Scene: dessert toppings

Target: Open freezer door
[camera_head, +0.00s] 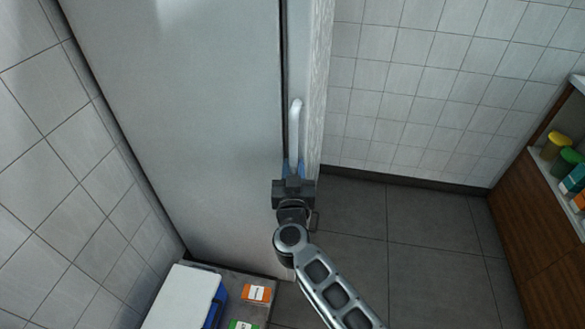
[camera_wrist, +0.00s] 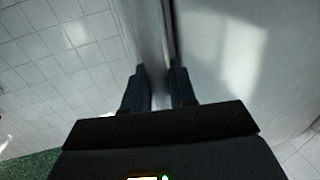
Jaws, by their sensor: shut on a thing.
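The freezer is a tall pale grey unit whose large flat side (camera_head: 205,90) fills the middle of the head view. Its narrow door face is at the right of that side, behind a dark vertical seam. A pale upright bar handle (camera_head: 295,125) stands on this face. My gripper (camera_head: 293,178) is at the handle's lower part and shut on it. In the wrist view, the dark fingers of my gripper (camera_wrist: 159,88) stand either side of the pale upright handle (camera_wrist: 152,45). The fingers hide the grasped part. I cannot tell whether the door is ajar.
A white-lidded blue box (camera_head: 183,298) and small orange and green labelled packs (camera_head: 257,293) are at the freezer's foot. A wooden shelf (camera_head: 540,200) with jars stands at the right. The dark tiled floor (camera_head: 430,250) between is clear.

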